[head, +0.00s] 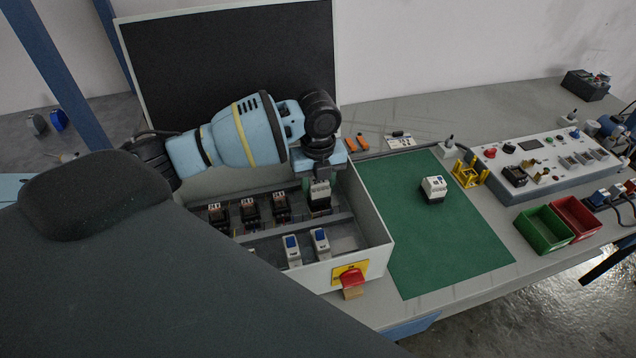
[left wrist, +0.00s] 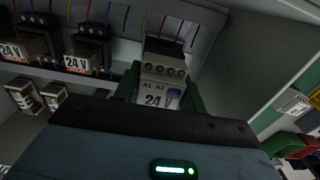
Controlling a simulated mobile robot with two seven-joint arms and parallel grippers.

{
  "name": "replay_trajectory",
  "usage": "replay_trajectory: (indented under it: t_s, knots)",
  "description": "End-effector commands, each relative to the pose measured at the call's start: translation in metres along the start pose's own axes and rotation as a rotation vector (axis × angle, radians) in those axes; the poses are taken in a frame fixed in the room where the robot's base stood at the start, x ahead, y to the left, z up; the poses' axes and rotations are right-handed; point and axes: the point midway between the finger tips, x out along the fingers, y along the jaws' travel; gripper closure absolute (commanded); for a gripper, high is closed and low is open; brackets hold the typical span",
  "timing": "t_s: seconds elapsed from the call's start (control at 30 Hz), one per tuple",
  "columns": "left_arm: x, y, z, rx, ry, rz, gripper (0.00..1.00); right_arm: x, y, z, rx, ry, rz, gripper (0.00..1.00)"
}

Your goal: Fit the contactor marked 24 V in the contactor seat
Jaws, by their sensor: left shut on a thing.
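The contactor marked 24 V (left wrist: 160,92) is pale with a dark top. My left gripper (left wrist: 160,98) is shut on it, a finger on each side. In the head view the left gripper (head: 319,178) points down into the open cabinet (head: 372,225), with the contactor (head: 319,199) under it at the right end of the upper row. The contactor looks upright there, close to the rail. The seat beneath it is hidden, and I cannot tell whether the contactor touches it. My right gripper is not in view.
Several dark contactors (head: 250,212) stand left of the held one. Blue-faced modules (head: 320,242) sit in the lower row. The cabinet wall is close on the right. Another pale device (head: 433,188) stands on the mostly clear green mat (head: 420,250). Green (head: 543,230) and red bins stand farther right.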

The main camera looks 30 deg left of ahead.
Motion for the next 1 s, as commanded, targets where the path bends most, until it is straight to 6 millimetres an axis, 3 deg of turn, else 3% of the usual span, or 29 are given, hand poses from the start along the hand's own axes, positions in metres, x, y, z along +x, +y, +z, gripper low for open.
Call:
replay_trajectory:
  t_s: [1.0]
  knots:
    - [0.019, 0.001, 0.0, -0.001, 0.001, 0.002, 0.87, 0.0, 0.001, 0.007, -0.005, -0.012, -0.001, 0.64]
